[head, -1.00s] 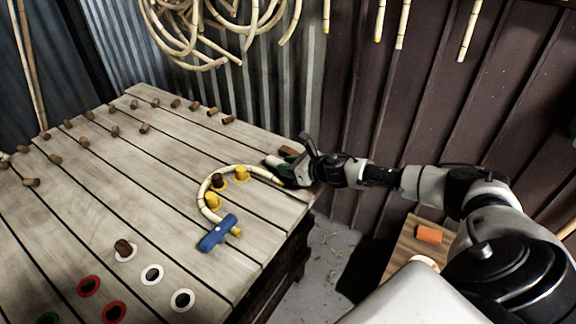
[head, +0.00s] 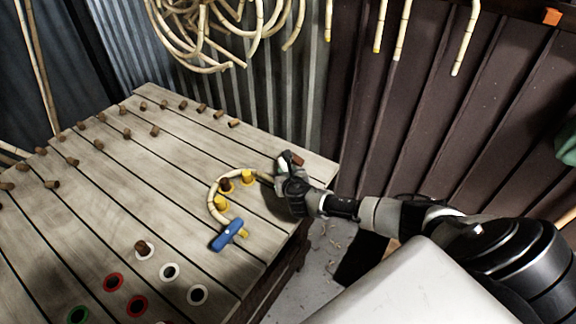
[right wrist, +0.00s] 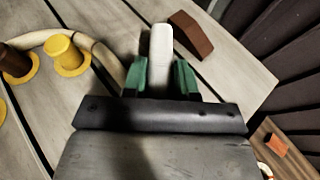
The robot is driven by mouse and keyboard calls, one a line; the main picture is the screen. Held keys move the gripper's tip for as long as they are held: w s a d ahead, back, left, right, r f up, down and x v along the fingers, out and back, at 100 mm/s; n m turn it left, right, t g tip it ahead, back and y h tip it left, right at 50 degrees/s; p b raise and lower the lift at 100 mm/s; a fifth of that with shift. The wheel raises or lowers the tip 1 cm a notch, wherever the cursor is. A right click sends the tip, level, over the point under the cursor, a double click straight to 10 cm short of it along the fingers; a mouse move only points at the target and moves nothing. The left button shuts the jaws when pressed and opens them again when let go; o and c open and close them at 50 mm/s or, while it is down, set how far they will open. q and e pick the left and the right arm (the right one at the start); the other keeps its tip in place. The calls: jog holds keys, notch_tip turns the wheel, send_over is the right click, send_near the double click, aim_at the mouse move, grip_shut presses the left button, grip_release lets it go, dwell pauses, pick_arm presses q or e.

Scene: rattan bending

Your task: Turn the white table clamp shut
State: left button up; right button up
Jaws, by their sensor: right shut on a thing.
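The white table clamp shows in the right wrist view as a pale, round-ended bar (right wrist: 160,45). My right gripper (right wrist: 160,78) is shut on it, with a green fingertip on each side. In the head view my right gripper (head: 284,164) is at the table's right edge, at the end of the bent rattan pole (head: 213,198), and hides most of the clamp. The pole curves around yellow pegs (head: 221,203). A blue clamp (head: 228,235) lies across its other end. My left gripper is not in view.
A brown block (right wrist: 191,35) lies on the table just beyond my right gripper; it also shows in the head view (head: 298,159). Wooden pegs (head: 155,131) stand farther back on the slatted table (head: 110,190). A corrugated wall rises behind it.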

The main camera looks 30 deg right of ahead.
jog(key=m+h, duration=0.1)
jog(key=m+g+h+p, duration=0.1)
jog(key=m, duration=0.1)
jog(key=shift+w+a+r+h, duration=0.1)
jog(key=shift+w+a+h, duration=0.05)
jog(key=shift+a+h, duration=0.25)
jog(key=m+g+h, duration=0.2)
jog(key=shift+w+a+m+g+h, duration=0.1)
jog(key=shift+w+m+g+h, duration=0.05)
jog(key=shift+m+g+h, duration=0.15)
jog(key=m+g+h+b, duration=0.1)
jog(key=m+g+h, duration=0.1)
jog(key=m+g, duration=0.1)
jog(key=shift+w+a+b, duration=0.1)
jog(key=shift+w+b, duration=0.1)
jog(key=shift+b, duration=0.15)
jog(key=shift+m+g+h, duration=0.3)
jog(key=shift+m+g, duration=0.2)
jog(key=o, duration=0.6)
jog(key=shift+w, duration=0.1)
jog(key=shift+o, duration=0.2)
jog(key=v, duration=1)
jog(key=shift+a+r+p, duration=0.1)
jog(key=shift+a+p, duration=0.2)
jog(key=shift+a, duration=0.05)
